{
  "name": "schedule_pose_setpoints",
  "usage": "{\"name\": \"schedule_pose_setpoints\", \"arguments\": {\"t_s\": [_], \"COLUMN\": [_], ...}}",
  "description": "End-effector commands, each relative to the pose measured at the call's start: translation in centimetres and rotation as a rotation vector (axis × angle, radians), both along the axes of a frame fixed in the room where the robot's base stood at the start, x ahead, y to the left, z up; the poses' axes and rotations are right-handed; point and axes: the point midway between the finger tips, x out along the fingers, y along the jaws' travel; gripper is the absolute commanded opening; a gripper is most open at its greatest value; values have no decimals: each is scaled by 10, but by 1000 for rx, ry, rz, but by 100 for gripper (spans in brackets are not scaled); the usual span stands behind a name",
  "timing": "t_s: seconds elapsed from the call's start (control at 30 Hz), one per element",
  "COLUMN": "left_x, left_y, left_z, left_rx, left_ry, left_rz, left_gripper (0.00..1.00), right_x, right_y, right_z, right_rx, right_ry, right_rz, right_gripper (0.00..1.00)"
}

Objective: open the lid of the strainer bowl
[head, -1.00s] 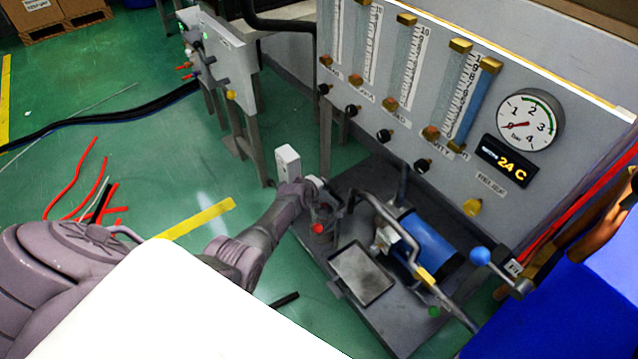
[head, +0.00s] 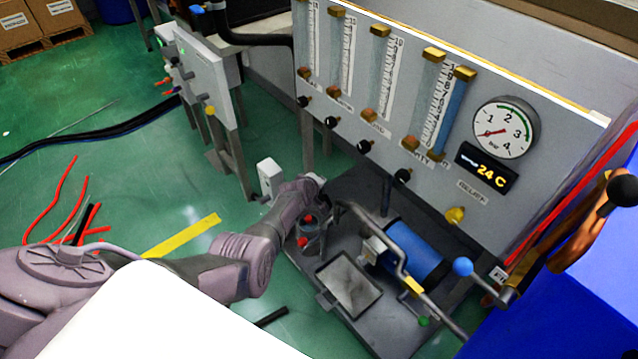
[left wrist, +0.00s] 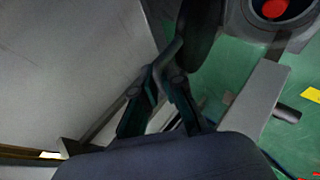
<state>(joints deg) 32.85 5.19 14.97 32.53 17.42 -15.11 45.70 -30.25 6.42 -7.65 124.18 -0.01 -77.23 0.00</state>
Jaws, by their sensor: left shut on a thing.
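The strainer bowl (head: 314,241) is a small dark grey round vessel on the skid, with red spots at its top and side. My left gripper (left wrist: 165,78) is shut on a dark curved part (left wrist: 196,38) in that view. In the head view my left arm reaches to just above and behind the bowl, and its own wrist hides the fingertips. I cannot tell how far the lid is raised. My right gripper is not in view.
A shallow tray (head: 348,284) lies in front. The gauge panel (head: 440,185) rises close behind.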

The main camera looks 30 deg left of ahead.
Motion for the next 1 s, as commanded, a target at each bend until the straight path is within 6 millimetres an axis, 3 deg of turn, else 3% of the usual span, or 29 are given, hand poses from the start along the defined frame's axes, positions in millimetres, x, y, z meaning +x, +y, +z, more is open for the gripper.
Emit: {"name": "schedule_pose_setpoints", "arguments": {"t_s": [0.03, 0.27, 0.3, 0.43, 1.0], "left_x": [4, 4, 3, 3, -6], "left_y": [7, 7, 7, 7, 2], "left_z": [7, 7, 7, 6, 8], "left_rx": [8, 8, 9, 9, 5], "left_ry": [-14, -14, -14, -12, -9], "left_rz": [8, 8, 8, 7, 1], "left_gripper": [0, 0, 15, 35, 35], "right_x": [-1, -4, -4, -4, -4], "right_y": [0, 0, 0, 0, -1], "right_z": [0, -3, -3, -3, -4], "right_rx": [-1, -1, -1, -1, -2], "right_ry": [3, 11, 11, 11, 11], "right_rz": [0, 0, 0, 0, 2], "right_gripper": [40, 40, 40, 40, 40]}}
